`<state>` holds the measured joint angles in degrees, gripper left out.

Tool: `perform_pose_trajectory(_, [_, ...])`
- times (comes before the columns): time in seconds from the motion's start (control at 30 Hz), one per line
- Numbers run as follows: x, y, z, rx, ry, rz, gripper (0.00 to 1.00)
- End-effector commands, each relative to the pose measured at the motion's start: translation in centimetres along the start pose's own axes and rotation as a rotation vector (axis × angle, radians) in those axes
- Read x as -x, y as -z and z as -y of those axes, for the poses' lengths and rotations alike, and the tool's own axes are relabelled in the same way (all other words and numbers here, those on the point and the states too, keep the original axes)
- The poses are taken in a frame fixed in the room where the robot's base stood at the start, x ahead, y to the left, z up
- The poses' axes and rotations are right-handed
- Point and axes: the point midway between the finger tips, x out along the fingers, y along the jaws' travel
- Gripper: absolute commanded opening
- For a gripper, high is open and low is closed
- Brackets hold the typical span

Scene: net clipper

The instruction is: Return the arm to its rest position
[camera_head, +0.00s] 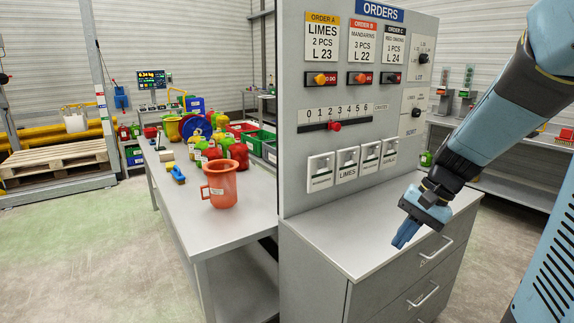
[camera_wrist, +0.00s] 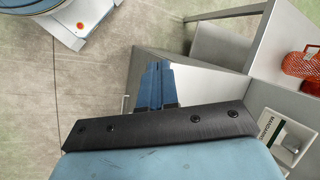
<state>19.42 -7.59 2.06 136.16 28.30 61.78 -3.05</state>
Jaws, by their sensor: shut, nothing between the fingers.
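My arm (camera_head: 490,120) comes in from the upper right in the head view, bent downward. My gripper (camera_head: 407,233) hangs above the grey cabinet top (camera_head: 345,240), with its blue fingers together and nothing between them. In the wrist view the blue fingers (camera_wrist: 155,82) also lie side by side, over the cabinet. The fingers appear clear of the cabinet top, though the exact gap is hard to tell.
An upright orders panel (camera_head: 358,110) with switches, a slider and labels rises behind the cabinet. Left of it a long table (camera_head: 215,225) carries a red jug (camera_head: 220,184) and several coloured containers. Cabinet drawers (camera_head: 425,285) face front right. Open floor (camera_head: 90,255) lies at left.

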Motion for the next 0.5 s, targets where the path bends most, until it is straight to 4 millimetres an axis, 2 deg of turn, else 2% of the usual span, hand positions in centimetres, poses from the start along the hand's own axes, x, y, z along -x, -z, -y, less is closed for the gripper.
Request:
perform_pose_trajectory(0.1, [1.3,-1.9,0.5,0.093,-0.054,-0.071,0.0])
perform_pose_trajectory(0.5, [5.2,-7.5,0.6,0.377,-0.206,-0.318,0.0])
